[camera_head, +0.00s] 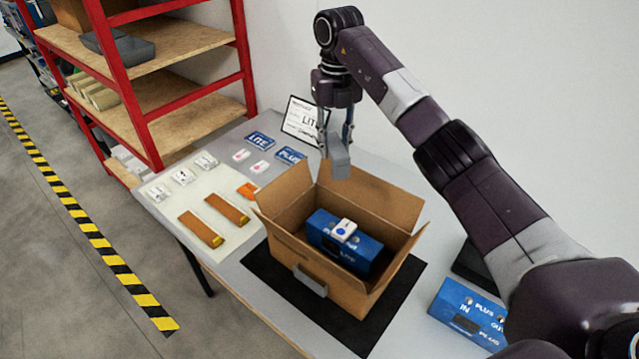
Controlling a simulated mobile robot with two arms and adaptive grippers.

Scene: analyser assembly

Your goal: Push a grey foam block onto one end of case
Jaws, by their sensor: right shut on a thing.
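My right gripper (336,137) is shut on a grey foam block (339,164). It holds the block pointing down, at or just above the far rim of an open cardboard box (325,275). The blue case (326,242), marked LITE, lies inside the box with a small white piece with a blue dot (343,230) on top. The held block is apart from the case. A second grey block (311,279) shows at the box's near left side; I cannot tell what it rests on. My left gripper is not in view.
The box stands on a black mat (262,270) with its flaps spread. Labels, cards and orange-brown strips (201,229) lie on the table to the left. A blue PLUS case (468,311) is at the right. A red shelf (122,82) stands behind left.

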